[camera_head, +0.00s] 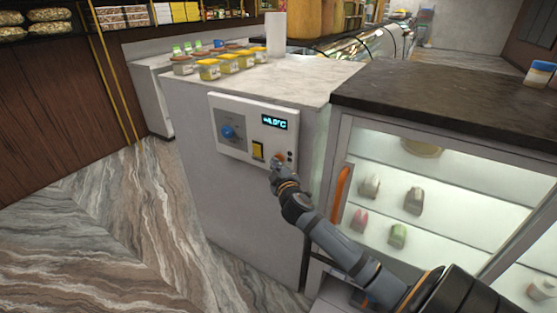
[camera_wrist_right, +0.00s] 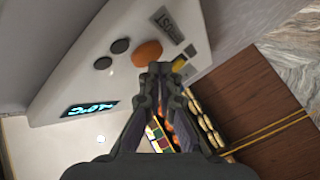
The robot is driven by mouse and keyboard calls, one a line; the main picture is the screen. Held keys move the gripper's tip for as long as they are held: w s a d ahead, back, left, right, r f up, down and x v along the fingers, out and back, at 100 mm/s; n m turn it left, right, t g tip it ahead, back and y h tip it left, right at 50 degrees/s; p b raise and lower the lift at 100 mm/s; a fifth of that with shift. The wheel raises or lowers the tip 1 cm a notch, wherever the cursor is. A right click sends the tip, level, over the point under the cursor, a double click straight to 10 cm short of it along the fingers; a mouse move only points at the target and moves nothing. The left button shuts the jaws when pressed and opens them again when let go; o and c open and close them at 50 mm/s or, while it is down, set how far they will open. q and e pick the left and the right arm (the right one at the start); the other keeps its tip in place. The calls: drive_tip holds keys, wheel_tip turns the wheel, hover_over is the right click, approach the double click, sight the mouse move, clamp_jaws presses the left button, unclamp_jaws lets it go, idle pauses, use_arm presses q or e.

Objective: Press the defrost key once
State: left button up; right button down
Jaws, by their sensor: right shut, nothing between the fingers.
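A white control panel (camera_head: 240,112) is on the side of the grey counter. Its orange button (camera_head: 280,157) sits low on the right and also shows as an orange oval in the wrist view (camera_wrist_right: 147,53). A dark label plate (camera_wrist_right: 172,24) with partly readable lettering is next to it, likely marking the defrost key. My right gripper (camera_head: 275,168) is shut and empty, its tips just below the orange button. In the wrist view the closed fingertips (camera_wrist_right: 160,68) appear at the oval's edge; I cannot tell whether they touch. My left gripper is out of view.
A glass display case (camera_head: 440,150) with an orange handle (camera_head: 341,190) stands close on the right. Jars (camera_head: 208,69) stand on the counter top.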

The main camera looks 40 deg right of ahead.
drive_tip(key=shift+w+d, duration=0.15)
drive_tip(key=shift+d, duration=0.2)
idle(0.6)
drive_tip(key=shift+a, duration=0.1)
drive_tip(key=shift+s+a, duration=0.35)
drive_tip(key=shift+a, duration=0.3)
drive_tip(key=a, duration=0.1)
drive_tip(key=s+a, duration=0.1)
drive_tip(key=a, duration=0.1)
drive_tip(key=s+a, duration=0.1)
drive_tip(key=shift+a+p, duration=0.3)
drive_tip(key=shift+a, duration=0.05)
drive_tip(key=shift+f, duration=0.1)
idle(0.7)
